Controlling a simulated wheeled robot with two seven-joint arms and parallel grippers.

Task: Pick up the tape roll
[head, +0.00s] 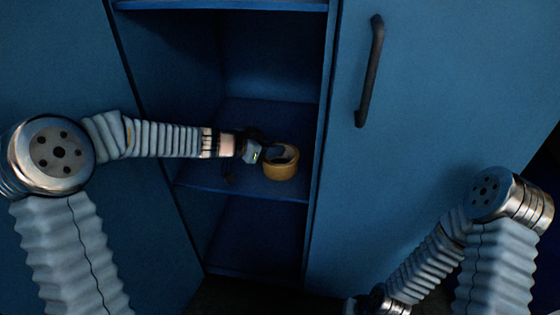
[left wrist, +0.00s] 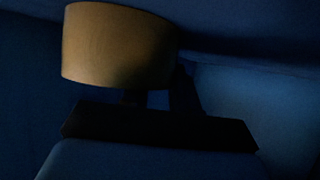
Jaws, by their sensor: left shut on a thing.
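A tan tape roll (head: 281,170) is at the middle shelf of the open blue cabinet, near the shelf's front right. In the left wrist view the tape roll (left wrist: 118,48) fills the upper left, dimly lit. My left gripper (head: 268,153) reaches in from the left and is shut on the near wall side of the roll. In the left wrist view the gripper (left wrist: 155,98) is a dark shape just under the roll. Whether the roll still touches the shelf I cannot tell. My right arm comes in at the lower right, but its gripper is out of view.
The blue cabinet shelf (head: 232,115) has side walls close around my left gripper. A closed blue door (head: 430,130) with a dark handle (head: 371,70) is on the right. The lower compartment (head: 255,235) looks empty.

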